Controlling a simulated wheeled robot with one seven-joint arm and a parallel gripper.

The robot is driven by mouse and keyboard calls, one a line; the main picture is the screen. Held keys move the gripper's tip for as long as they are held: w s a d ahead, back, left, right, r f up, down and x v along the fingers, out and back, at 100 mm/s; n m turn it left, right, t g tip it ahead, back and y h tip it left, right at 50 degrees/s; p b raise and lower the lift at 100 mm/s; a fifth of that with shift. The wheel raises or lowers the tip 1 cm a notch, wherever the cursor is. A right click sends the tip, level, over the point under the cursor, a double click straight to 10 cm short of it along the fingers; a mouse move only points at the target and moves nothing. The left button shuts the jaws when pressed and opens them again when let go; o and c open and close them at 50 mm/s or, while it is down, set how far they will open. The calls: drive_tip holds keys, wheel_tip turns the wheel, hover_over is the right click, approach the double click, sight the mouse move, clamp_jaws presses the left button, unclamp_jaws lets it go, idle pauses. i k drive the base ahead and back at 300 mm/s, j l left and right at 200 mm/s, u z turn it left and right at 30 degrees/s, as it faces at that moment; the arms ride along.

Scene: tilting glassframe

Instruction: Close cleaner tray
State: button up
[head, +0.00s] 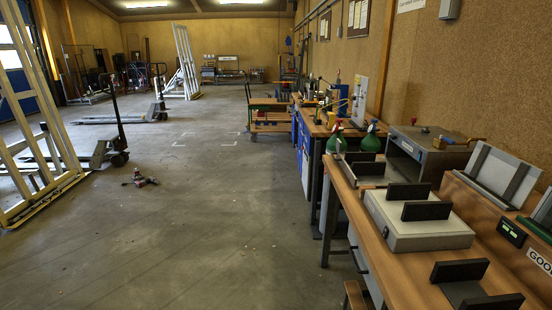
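No part is clearly marked as the cleaner tray, so I cannot tell for sure which it is. Two green spray bottles, the left one (336,140) and the right one (371,140), stand at the far part of the workbench (378,262) on the right. A pale, flat box (430,236) lies on the bench nearer to me, with black upright plates (426,211) on it. Whether any tray is open or shut is too small to tell. My gripper is not in view.
More black plates (460,271) stand at the bench's near end. A cart (268,117) and a pallet jack (118,140) stand farther off. A small object (140,179) lies on the floor. The middle floor is otherwise clear.

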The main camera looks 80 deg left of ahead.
sight(361, 168)
drive_tip(key=u, duration=1.9)
drive_tip(key=i+u, duration=0.1)
drive_tip(key=i+j+z, duration=0.3)
drive_tip(key=i+j, duration=0.55)
drive_tip(key=i, duration=0.35)
drive_tip(key=i+j+z, duration=0.3)
drive_tip(key=i+j, duration=0.85)
